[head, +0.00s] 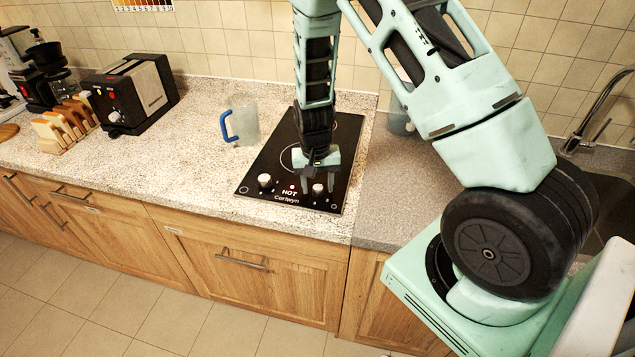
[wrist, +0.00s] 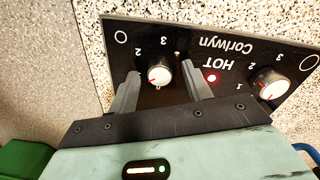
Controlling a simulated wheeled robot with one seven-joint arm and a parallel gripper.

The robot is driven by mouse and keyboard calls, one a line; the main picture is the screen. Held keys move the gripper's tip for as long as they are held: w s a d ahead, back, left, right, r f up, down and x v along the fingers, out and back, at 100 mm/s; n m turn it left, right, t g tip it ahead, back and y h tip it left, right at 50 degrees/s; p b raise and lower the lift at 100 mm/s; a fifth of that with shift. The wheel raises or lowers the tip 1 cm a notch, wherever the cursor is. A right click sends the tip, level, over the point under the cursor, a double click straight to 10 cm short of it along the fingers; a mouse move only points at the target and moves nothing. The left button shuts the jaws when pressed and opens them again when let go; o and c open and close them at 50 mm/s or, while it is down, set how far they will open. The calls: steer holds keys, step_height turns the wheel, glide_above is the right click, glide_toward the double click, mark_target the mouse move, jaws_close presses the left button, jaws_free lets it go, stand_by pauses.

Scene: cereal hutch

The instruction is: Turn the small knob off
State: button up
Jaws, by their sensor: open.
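The black hob (head: 345,150) is set in the counter, with two white knobs along its front edge. The small knob (head: 318,190) is the right one in the head view; it also shows in the wrist view (wrist: 160,74) with a red mark on its lower left side. My gripper (head: 318,180) is open, pointing down over the hob front. In the wrist view my gripper (wrist: 160,69) has one finger on each side of the small knob, with gaps showing. The larger knob (head: 264,180) is outside the fingers; it shows right in the wrist view (wrist: 273,82).
A red light (wrist: 211,78) glows by the word HOT between the knobs. A jug with a blue handle (head: 241,125) stands just left of the hob. A toaster (head: 132,94) and a rack of bread (head: 65,125) are farther left. The counter before the jug is clear.

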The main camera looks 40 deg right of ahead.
steer(key=c, duration=1)
steer(key=shift+o, duration=0.2)
steer(key=shift+n, duration=0.3)
steer(key=n+b, duration=0.2)
steer(key=n, duration=0.3)
steer(key=n+b, duration=0.1)
steer(key=n, duration=0.5)
steer(key=shift+n, duration=0.3)
steer(key=o, duration=1)
steer(key=shift+c, duration=0.2)
